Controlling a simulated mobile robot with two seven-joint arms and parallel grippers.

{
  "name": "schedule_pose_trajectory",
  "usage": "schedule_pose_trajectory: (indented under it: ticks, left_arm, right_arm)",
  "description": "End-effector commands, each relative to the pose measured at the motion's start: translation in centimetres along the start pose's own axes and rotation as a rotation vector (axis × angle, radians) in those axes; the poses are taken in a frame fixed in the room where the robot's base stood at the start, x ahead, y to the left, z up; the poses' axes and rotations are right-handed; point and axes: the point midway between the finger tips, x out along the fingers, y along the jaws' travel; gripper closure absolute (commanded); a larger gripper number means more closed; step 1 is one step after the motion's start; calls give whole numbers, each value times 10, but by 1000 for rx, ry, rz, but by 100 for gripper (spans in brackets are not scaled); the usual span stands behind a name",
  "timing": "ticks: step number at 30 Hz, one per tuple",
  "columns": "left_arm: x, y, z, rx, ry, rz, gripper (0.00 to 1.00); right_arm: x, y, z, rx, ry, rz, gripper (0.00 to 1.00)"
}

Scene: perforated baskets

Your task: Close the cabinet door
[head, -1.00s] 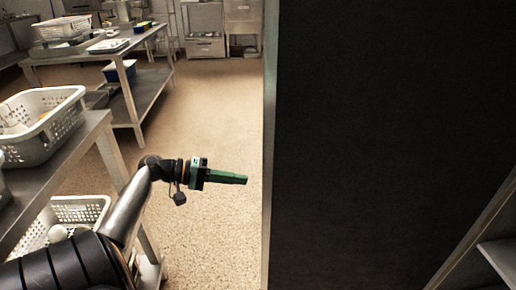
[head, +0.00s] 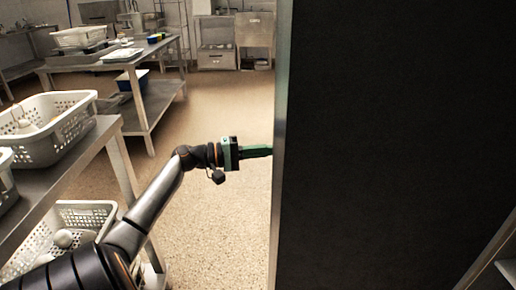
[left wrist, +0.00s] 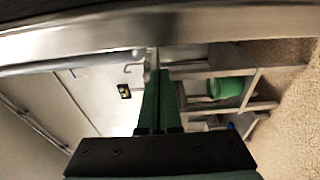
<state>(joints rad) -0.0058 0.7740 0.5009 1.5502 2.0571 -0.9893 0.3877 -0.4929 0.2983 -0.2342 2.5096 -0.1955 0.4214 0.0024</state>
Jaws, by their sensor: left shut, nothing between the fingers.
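The cabinet door (head: 390,140) is a tall dark panel filling the right half of the head view, with a pale metal edge (head: 277,200) on its left side. It stands open. My left gripper (head: 262,151) is shut and empty, its green fingers pointing right at the door's edge. The fingertips reach the edge in the head view; whether they touch cannot be told. In the left wrist view the shut fingers (left wrist: 157,85) point up toward a metal strip across the top. My right gripper is not in view.
A steel table (head: 75,160) with white perforated baskets (head: 50,130) stands on the left, with another basket (head: 70,235) below it. A second table (head: 125,70) stands behind. A shelf (head: 507,268) shows at the lower right. The speckled floor between the tables and door is clear.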

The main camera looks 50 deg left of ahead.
Motion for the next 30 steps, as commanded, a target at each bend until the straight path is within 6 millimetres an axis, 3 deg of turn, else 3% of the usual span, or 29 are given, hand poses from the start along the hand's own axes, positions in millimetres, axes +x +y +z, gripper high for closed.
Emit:
schedule_pose_trajectory:
  ticks: [10, 30]
  left_arm:
    - [-9, 0, 26, 0, -2, -1, 100]
    - [-5, 1, 32, -1, 12, 0, 100]
  right_arm:
    - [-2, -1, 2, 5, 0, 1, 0]
    - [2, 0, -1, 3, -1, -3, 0]
